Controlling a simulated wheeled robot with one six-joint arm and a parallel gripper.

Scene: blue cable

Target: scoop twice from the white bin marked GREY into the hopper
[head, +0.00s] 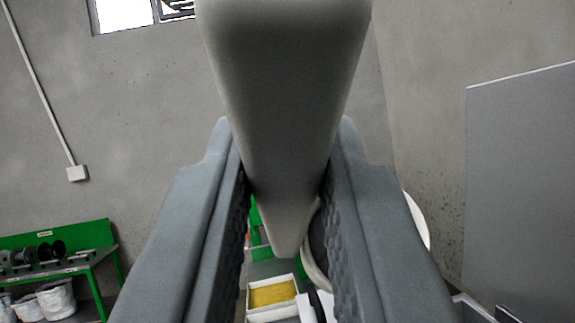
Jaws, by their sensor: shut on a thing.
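My gripper (287,165) fills the middle of the head view, its two grey ridged fingers shut on a long grey-beige thing (285,80), likely the scoop's handle. It runs from the top edge down between the fingers; any scoop bowl and its contents cannot be made out. Below it is a small white bin (272,313) with yellow material inside; I see no GREY label. A round white rim (418,225) with a dark inside shows partly behind the right finger. I cannot tell whether it is the hopper.
A green workbench (60,240) with dark round items on top stands at the left, with white sacks or buckets (57,300) below. A grey panel (520,180) stands at the right. Concrete walls with a window (125,14) lie behind. Green parts show behind the fingers.

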